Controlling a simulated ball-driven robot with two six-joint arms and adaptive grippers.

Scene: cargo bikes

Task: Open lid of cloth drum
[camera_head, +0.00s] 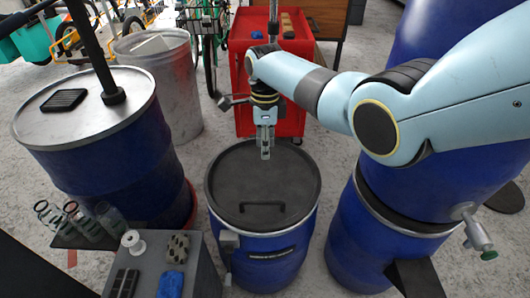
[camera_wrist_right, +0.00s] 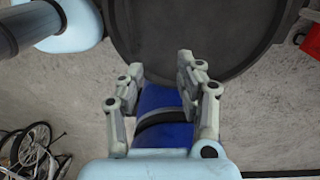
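A blue drum (camera_head: 262,262) stands in the middle of the head view, its dark round lid (camera_head: 235,182) lying flat on top. A black bar handle (camera_head: 262,209) is on the lid's near part. The drum's label is too small to read, so I cannot confirm it is the cloth drum. My right gripper (camera_head: 266,150) points down over the lid's far part, apart from the handle. In the wrist view its two fingers (camera_wrist_right: 160,88) are spread with a gap between them. A dark round surface (camera_wrist_right: 190,30), seemingly the lid, lies beyond. My left gripper is not in view.
A blue drum (camera_head: 100,165) with a grey top and pole stands left; stacked blue drums (camera_head: 375,225) stand right. A grey metal bin (camera_head: 165,85) and red cabinet (camera_head: 290,60) stand behind. A small grey bench (camera_head: 205,262) with parts is close at the front left.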

